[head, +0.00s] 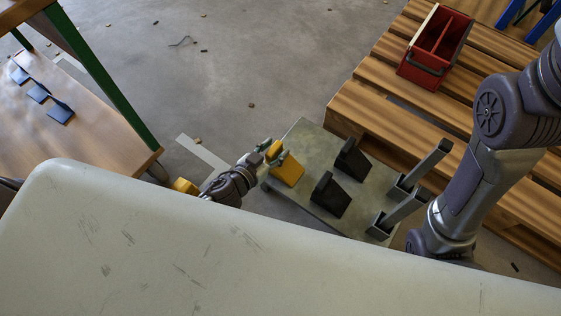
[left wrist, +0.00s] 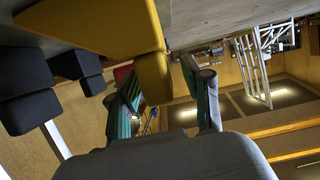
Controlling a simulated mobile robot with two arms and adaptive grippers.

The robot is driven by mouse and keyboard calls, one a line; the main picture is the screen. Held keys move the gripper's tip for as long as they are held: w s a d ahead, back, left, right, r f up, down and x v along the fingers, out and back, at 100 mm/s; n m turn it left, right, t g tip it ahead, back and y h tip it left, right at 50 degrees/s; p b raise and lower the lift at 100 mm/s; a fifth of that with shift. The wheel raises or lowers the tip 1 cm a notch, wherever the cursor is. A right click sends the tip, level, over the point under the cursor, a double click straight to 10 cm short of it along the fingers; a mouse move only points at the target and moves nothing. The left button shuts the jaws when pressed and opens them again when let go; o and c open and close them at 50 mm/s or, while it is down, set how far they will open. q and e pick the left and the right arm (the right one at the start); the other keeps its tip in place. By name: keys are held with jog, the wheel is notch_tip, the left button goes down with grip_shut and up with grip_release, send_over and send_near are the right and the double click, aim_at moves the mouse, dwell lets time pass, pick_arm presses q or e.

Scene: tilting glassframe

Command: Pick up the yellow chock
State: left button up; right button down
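The yellow chock (head: 289,171) is on the grey plate (head: 318,147), near its left end, with two black chocks (head: 352,160) (head: 330,195) to its right. My left gripper (head: 269,151) is at the chock's upper left end. In the left wrist view, the chock's yellow end (left wrist: 153,77) reaches between the spread green fingers of my left gripper (left wrist: 168,98), closer to the left finger. The right finger stands clearly apart from it. I cannot tell whether the left finger touches it. My right arm comes in at the right; its gripper is out of view.
Grey upright brackets (head: 422,170) stand on the plate's right end. A wooden pallet (head: 365,112) behind holds a red toolbox (head: 436,47). A wooden bench (head: 85,125) with blue pieces (head: 60,110) is at the left. Another yellow object (head: 184,186) shows left of my left arm.

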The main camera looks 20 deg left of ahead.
pick_arm(q)
grip_shut()
jog(key=shift+r, duration=0.2)
